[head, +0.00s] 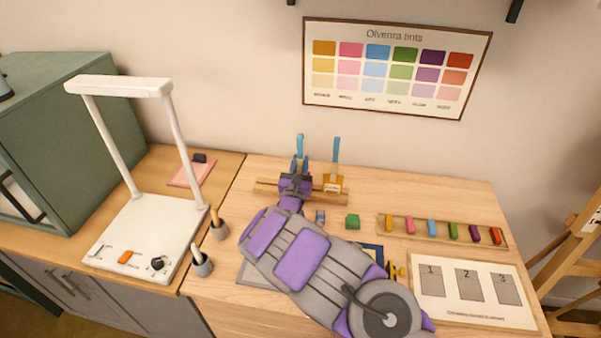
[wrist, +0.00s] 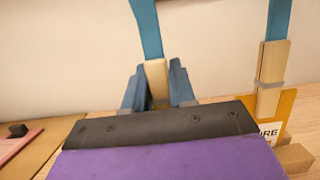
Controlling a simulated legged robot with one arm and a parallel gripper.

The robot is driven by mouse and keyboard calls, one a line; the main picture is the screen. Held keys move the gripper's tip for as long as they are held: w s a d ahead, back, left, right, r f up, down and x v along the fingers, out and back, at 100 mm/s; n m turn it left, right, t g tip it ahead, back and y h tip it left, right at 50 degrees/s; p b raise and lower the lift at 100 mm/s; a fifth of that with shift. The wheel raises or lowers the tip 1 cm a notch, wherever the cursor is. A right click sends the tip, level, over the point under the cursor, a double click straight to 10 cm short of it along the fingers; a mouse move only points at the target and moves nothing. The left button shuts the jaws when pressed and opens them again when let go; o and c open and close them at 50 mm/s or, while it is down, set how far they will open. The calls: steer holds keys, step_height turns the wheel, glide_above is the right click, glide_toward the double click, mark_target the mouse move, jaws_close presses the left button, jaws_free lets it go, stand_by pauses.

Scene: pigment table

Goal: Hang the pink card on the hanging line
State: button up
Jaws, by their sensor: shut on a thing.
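My gripper (head: 299,168) is over the wooden rail (head: 328,195) at the back of the table. In the wrist view its blue fingers (wrist: 158,92) are shut on a pale wooden peg (wrist: 156,78) with a blue strip (wrist: 147,28) rising from it. Whether a card hangs under this peg is hidden by my gripper. A flat pink piece (head: 190,174) with a dark block on it lies on the left counter, apart from my gripper. I cannot tell whether it is the pink card. No hanging line can be made out.
An orange card (head: 333,184) with a peg and blue strip stands in the rail, close right of my gripper. A white lamp stand (head: 143,235) is left.

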steer(key=shift+a+r, duration=0.1)
steer(key=shift+r, duration=0.1)
steer(key=shift+r+p, duration=0.55)
steer(key=shift+r, duration=1.3)
steer(key=s+a+r+p, duration=0.1)
steer(key=s+r+p, duration=0.2)
steer(key=s+p, duration=0.4)
steer(key=s, duration=0.3)
steer(key=shift+a, duration=0.4)
steer(key=shift+w, duration=0.1)
